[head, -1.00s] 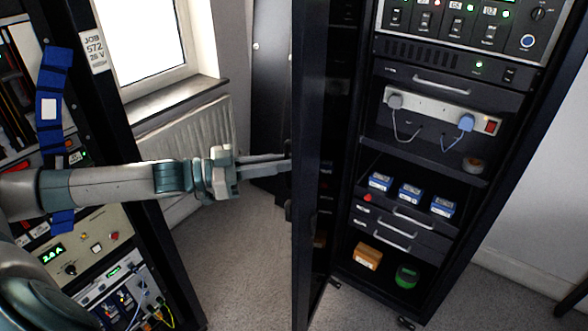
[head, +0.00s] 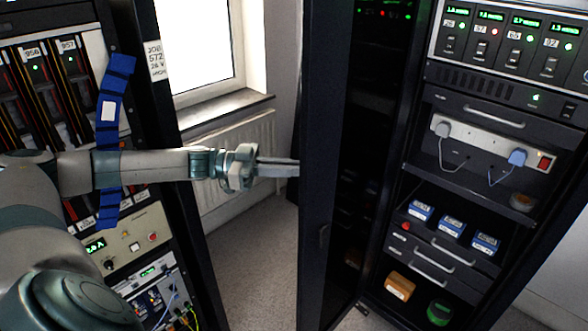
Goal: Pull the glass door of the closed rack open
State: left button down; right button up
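The glass door (head: 374,150) of the rack stands swung out from the rack front, seen at a steep slant. Its thick black frame edge (head: 322,130) faces me, with a small dark handle (head: 324,236) low on it. The pane is dark and shows faint reflections. My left gripper (head: 290,168) is level, its fingertips at the left side of the door frame. I cannot tell whether they touch it, or whether a gap remains between the fingers. My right gripper is not in view.
The open rack front shows a power strip (head: 490,143), blue boxes (head: 452,227), drawers (head: 433,258), an orange box (head: 400,285) and a green round item (head: 439,312). Another rack with a blue strap (head: 108,170) stands left. Carpet (head: 250,250) and a radiator (head: 235,150) lie between.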

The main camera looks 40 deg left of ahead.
pick_arm(q)
jog(key=shift+w+a+r, duration=0.15)
jog(key=shift+w+r, duration=0.1)
jog(key=shift+w, duration=0.05)
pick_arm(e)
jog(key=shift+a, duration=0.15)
pick_arm(q)
jog(key=c, duration=2)
grip_release()
jog(key=shift+w, duration=0.1)
jog(key=shift+o, duration=0.7)
jog(key=shift+w+d+f, duration=0.2)
jog(key=shift+w+f, duration=0.05)
jog(key=shift+w, duration=0.1)
jog(key=shift+s+f, duration=0.1)
jog(key=shift+f, duration=0.15)
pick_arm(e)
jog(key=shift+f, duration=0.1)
pick_arm(q)
jog(key=shift+s, duration=0.1)
